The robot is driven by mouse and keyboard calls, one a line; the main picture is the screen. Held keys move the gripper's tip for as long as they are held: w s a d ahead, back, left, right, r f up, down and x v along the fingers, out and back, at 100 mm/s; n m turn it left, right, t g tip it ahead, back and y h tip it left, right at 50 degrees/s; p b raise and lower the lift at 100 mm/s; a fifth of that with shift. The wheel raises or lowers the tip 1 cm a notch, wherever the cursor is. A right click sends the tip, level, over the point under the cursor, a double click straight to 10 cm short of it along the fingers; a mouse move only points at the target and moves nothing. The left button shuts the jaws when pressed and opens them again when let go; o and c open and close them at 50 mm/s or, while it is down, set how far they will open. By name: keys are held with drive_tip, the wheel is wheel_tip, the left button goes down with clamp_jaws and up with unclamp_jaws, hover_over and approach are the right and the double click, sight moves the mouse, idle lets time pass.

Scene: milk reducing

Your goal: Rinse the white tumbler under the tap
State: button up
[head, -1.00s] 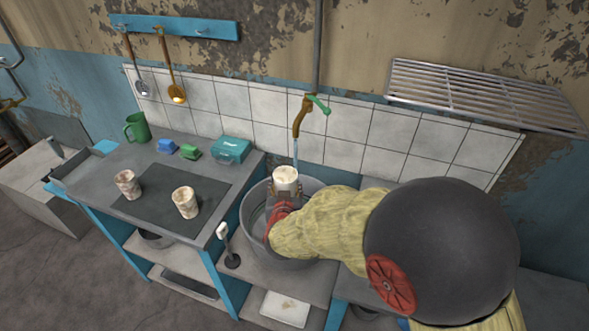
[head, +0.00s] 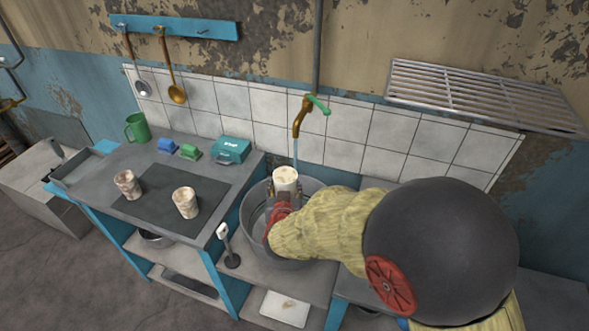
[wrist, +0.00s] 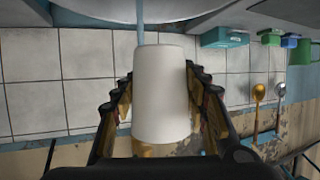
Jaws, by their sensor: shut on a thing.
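The white tumbler (head: 285,180) is held by my gripper (head: 284,194) above the metal basin (head: 250,232). In the wrist view the tumbler (wrist: 162,95) sits between the two fingers of my gripper (wrist: 160,100), which press on its sides. The brass tap (head: 300,117) with a green handle is above it. A thin stream of water (head: 295,152) runs down from the tap to about the tumbler's back edge. The wrist view shows the stream (wrist: 140,22) meeting one end of the tumbler. I cannot tell whether water goes inside it.
Two stained tumblers, one (head: 128,185) left of the other (head: 186,202), stand on a dark mat on the counter. A green mug (head: 137,128), two sponges and a teal box (head: 231,150) are behind them. A wire rack (head: 485,95) is on the right wall. A brush (head: 226,245) stands beside the basin.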

sight(277, 185)
drive_tip(key=shift+s+a+r+p, duration=0.4)
drive_tip(key=shift+s+r+p, duration=0.3)
drive_tip(key=shift+p, duration=0.15)
drive_tip(key=shift+s+a+r+p, duration=0.35)
drive_tip(key=shift+s+r+p, duration=0.3)
drive_tip(key=shift+p, duration=0.15)
drive_tip(key=shift+s+a+r+p, duration=0.4)
drive_tip(key=shift+s+r+p, duration=0.3)
drive_tip(key=shift+p, duration=0.15)
